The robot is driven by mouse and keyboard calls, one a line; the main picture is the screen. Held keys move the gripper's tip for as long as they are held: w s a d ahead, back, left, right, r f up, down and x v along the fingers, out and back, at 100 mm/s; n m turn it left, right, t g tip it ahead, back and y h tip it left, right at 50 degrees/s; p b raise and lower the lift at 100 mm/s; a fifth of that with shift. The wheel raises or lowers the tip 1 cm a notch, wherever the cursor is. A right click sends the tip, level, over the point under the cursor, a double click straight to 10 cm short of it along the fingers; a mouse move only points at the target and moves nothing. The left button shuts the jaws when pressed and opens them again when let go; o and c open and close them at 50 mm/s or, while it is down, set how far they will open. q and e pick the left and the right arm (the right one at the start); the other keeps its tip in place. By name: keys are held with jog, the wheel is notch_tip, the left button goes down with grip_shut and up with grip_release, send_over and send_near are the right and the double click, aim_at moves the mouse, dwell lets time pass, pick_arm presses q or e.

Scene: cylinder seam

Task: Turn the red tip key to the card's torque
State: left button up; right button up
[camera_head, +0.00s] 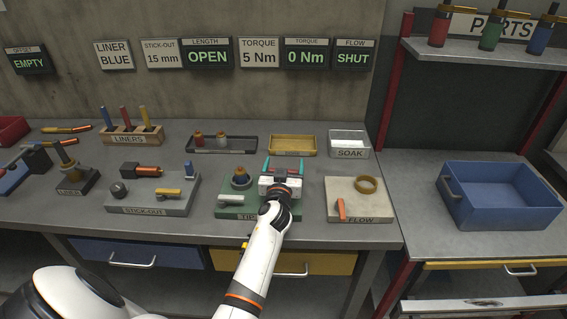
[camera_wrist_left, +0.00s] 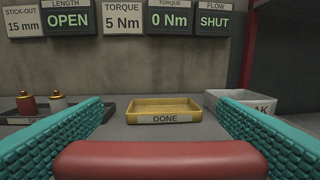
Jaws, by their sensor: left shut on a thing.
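My left gripper (camera_head: 284,163) is over the right part of a green base plate (camera_head: 228,212), whose label is partly hidden by my arm. In the left wrist view its teal pads are on both sides of a red bar (camera_wrist_left: 160,161), apparently the red tip key's handle, and the gripper is shut on it. The key's lower end is hidden, so I cannot tell what it touches. A dark and brass fitting (camera_head: 241,178) stands on the plate left of the gripper. The torque card (camera_head: 259,53) reads 5 Nm. The torque display (camera_head: 306,54) reads 0 Nm. My right gripper is out of view.
The STICK-OUT plate (camera_head: 150,210) is to the left and the FLOW plate (camera_head: 360,213) to the right. Behind are a dark tray (camera_head: 221,150), the yellow DONE tray (camera_head: 292,152) and the SOAK tray (camera_head: 349,154). A blue bin (camera_head: 500,212) stands far right.

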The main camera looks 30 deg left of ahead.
pick_arm(q)
jog(key=m+h+p, duration=0.1)
jog(key=h+p, duration=0.1)
jog(key=m+t+h+p, duration=0.1)
jog(key=h+p, duration=0.1)
jog(key=shift+r+m+t, duration=0.3)
jog(key=shift+r+m, duration=0.1)
jog(key=h, duration=0.1)
jog(key=m+h+p, duration=0.1)
jog(key=h, duration=0.1)
jog(key=shift+w+d+f+m+p, duration=0.1)
jog(key=shift+d+f+m+p, duration=0.2)
jog(key=shift+m+p, duration=0.1)
jog(key=shift+f, duration=0.1)
jog(key=o, duration=0.9)
jog(key=shift+w+f, duration=0.1)
jog(key=shift+w, duration=0.05)
